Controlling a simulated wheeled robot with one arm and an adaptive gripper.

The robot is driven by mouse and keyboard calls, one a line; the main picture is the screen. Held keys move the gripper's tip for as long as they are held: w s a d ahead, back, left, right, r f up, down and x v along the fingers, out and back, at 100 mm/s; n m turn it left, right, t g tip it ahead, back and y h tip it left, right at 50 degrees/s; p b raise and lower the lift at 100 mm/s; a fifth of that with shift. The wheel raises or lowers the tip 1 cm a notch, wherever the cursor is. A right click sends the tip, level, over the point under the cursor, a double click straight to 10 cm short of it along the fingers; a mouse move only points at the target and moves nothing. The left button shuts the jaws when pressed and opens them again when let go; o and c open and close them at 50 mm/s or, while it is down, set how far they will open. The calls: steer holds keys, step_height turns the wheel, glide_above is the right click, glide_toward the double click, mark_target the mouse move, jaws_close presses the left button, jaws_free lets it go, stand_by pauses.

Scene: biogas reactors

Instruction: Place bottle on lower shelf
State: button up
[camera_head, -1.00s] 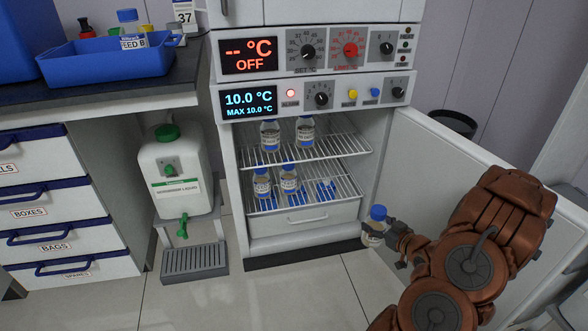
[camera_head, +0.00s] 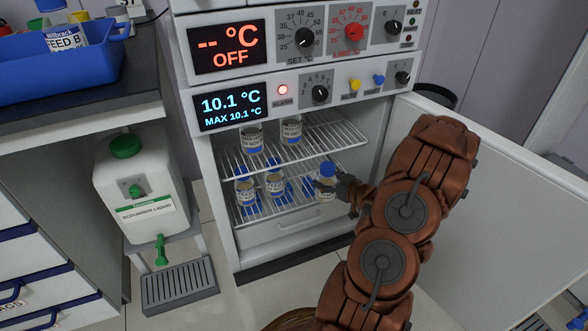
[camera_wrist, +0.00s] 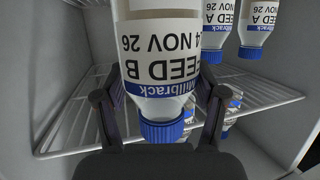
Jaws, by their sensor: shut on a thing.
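My gripper (camera_head: 345,187) is shut on a bottle (camera_head: 326,182) with a blue cap, held upright inside the open fridge, over the right front part of the lower shelf (camera_head: 290,207). Whether its base touches the wires is unclear. In the wrist view the held bottle (camera_wrist: 168,60) reads FEED B, with the finger pads on either side near its blue cap. Two similar bottles, a left one (camera_head: 245,191) and a middle one (camera_head: 275,183), stand on the lower shelf to its left. Blue patches show on or under the shelf wires.
The upper wire shelf (camera_head: 338,132) carries two bottles (camera_head: 251,139) close above. The fridge door (camera_head: 505,190) stands open at the right. A control panel (camera_head: 300,95) overhangs the opening. A white jug (camera_head: 140,185) and a blue tray (camera_head: 60,75) are at the left.

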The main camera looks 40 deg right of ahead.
steer(key=shift+d+r+b+x, duration=0.1)
steer(key=shift+b+x, duration=0.9)
steer(key=shift+x, duration=1.35)
steer(key=shift+d+r+b+x, duration=0.15)
steer(key=shift+b+x, duration=0.85)
steer(key=shift+x, duration=1.35)
steer(key=shift+d+r+b+x, duration=0.1)
steer(key=shift+b+x, duration=0.9)
steer(key=shift+x, duration=1.35)
steer(key=shift+f, duration=0.1)
steer(key=o, duration=1.5)
steer(key=shift+o, duration=0.2)
